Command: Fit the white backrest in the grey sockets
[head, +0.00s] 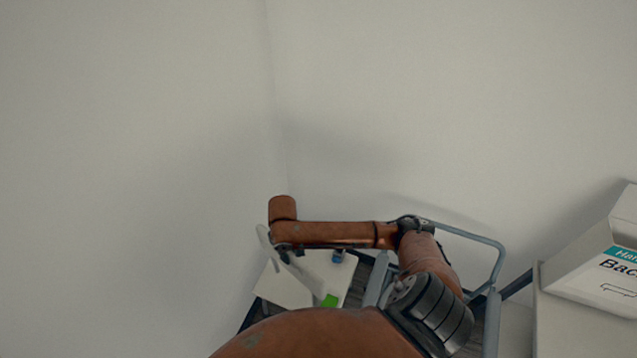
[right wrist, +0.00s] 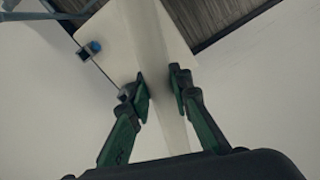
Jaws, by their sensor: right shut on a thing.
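My right gripper (right wrist: 160,90) is shut on the white backrest, which shows as a long pale panel between its two green fingers (right wrist: 148,40). In the head view my right gripper (head: 286,256) is partly hidden by its own arm, and the backrest (head: 263,237) shows as a thin, slanted white strip beside it. Behind the backrest is a flat white seat (head: 284,288). My left gripper is not in view.
A grey tube frame (head: 470,236) stands right of the seat. A white box with a teal label (head: 590,270) rests on a pale surface at the right. White walls meet in a corner close behind. A blue part (head: 338,257) is near the seat's edge.

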